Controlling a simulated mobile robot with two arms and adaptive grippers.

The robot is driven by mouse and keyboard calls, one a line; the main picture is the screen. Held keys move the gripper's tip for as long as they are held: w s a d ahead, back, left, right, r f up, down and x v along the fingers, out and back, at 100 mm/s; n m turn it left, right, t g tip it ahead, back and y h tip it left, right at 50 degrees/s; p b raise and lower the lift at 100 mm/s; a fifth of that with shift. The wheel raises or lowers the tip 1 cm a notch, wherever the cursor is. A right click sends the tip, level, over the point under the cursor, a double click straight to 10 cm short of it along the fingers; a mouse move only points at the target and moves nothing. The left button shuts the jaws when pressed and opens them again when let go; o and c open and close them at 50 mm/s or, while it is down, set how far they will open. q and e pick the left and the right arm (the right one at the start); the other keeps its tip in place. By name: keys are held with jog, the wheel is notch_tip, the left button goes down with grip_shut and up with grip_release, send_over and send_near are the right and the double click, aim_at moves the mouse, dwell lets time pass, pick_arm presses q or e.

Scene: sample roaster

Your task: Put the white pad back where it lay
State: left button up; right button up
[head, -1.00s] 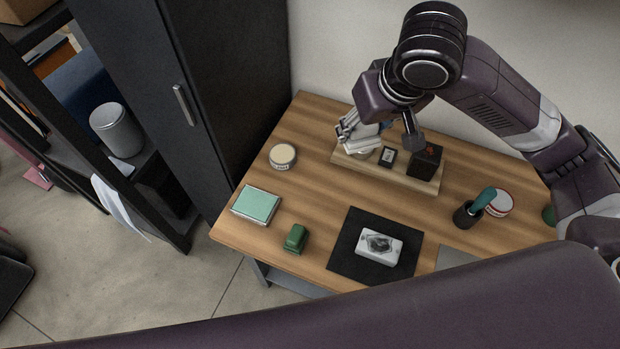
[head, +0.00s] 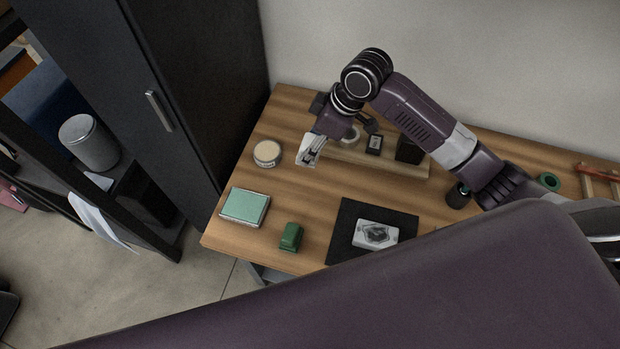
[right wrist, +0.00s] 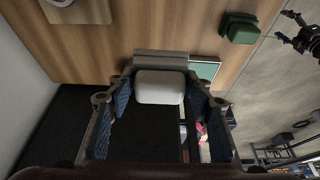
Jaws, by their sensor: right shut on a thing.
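A white pad (right wrist: 160,87) is held between the fingers of my right gripper (right wrist: 158,100) in the right wrist view. A grey bar (right wrist: 160,58) shows along its far edge. In the head view my right gripper (head: 310,152) is over the left part of the wooden table, between the round cream tin (head: 267,154) and the wooden stand (head: 385,163). The pad is small and partly hidden there; I cannot tell its height above the table. At the right of the wrist view, what looks like my left gripper (right wrist: 290,30) is open and away from the table.
A green-topped tin (head: 245,205) and a green block (head: 291,237) are near the front left. A black mat (head: 344,235) bears a white box (head: 376,234). The stand holds a small black item (head: 374,144) and a dark cup. A tall dark cabinet (head: 190,90) borders the left.

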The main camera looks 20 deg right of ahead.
notch_tip(320, 180, down, 11)
jog(key=shift+r+p, duration=0.1)
jog(key=shift+p, duration=0.2)
notch_tip(320, 180, down, 4)
jog(key=shift+f, duration=0.1)
pick_arm(q)
jog(key=shift+s+r, duration=0.4)
jog(key=shift+s, duration=0.35)
pick_arm(e)
jog(key=shift+f, duration=0.15)
jog(key=shift+f, duration=0.15)
jog(key=o, duration=1)
